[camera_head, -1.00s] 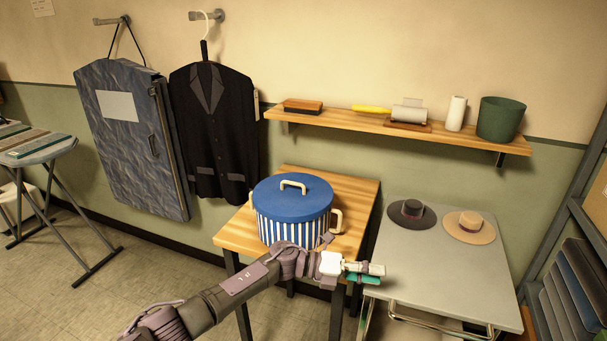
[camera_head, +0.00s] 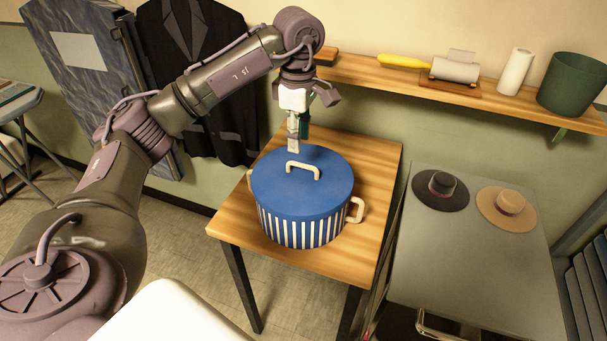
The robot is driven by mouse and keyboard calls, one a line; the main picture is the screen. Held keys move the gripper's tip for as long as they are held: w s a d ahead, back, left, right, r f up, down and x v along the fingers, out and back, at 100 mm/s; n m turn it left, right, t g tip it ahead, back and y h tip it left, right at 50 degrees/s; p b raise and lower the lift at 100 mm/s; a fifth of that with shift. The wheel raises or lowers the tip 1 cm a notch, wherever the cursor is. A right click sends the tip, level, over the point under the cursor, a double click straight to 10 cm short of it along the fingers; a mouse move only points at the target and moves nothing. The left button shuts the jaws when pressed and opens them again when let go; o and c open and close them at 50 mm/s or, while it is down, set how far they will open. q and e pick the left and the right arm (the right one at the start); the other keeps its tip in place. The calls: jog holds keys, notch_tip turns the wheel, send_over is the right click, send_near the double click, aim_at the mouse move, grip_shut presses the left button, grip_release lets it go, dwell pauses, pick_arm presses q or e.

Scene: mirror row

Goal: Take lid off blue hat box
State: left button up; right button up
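The blue hat box (camera_head: 300,226) has blue and white striped sides and cream side handles, and it stands upright on a small wooden table (camera_head: 374,160). Its plain blue lid (camera_head: 325,196) sits on top, with a cream arched handle (camera_head: 303,166) in the middle. My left gripper (camera_head: 297,146) points down just behind the lid handle, over the lid's far part. It looks apart from the handle and holds nothing that I can see. Its fingers overlap in this view, so their gap is unclear. My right gripper is not in view.
A grey table (camera_head: 460,260) to the right carries a dark hat (camera_head: 440,189) and a tan hat (camera_head: 508,206). A wall shelf (camera_head: 400,80) behind holds a lint roller, a white roll and a green bin (camera_head: 573,84). A dark jacket (camera_head: 205,60) hangs behind my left arm.

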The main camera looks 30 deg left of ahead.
aim_at(302, 166)
pick_arm(q)
notch_tip(302, 166, down, 4)
jog(key=shift+w+a+r, duration=0.1)
jog(key=shift+a+r, duration=0.05)
jog(key=shift+r, duration=0.05)
jog(key=shift+f+p, duration=0.2)
jog(key=shift+p, duration=0.1)
jog(key=shift+f, duration=0.3)
jog(key=f, duration=0.1)
jog(key=f+p, duration=0.2)
jog(key=shift+w+d+f, duration=0.25)
jog(key=shift+d+f, duration=0.05)
jog(key=shift+f, duration=0.45)
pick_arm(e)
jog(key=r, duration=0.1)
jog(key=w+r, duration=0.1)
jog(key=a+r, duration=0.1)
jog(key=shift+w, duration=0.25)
pick_arm(q)
jog(key=shift+c, duration=0.2)
grip_shut()
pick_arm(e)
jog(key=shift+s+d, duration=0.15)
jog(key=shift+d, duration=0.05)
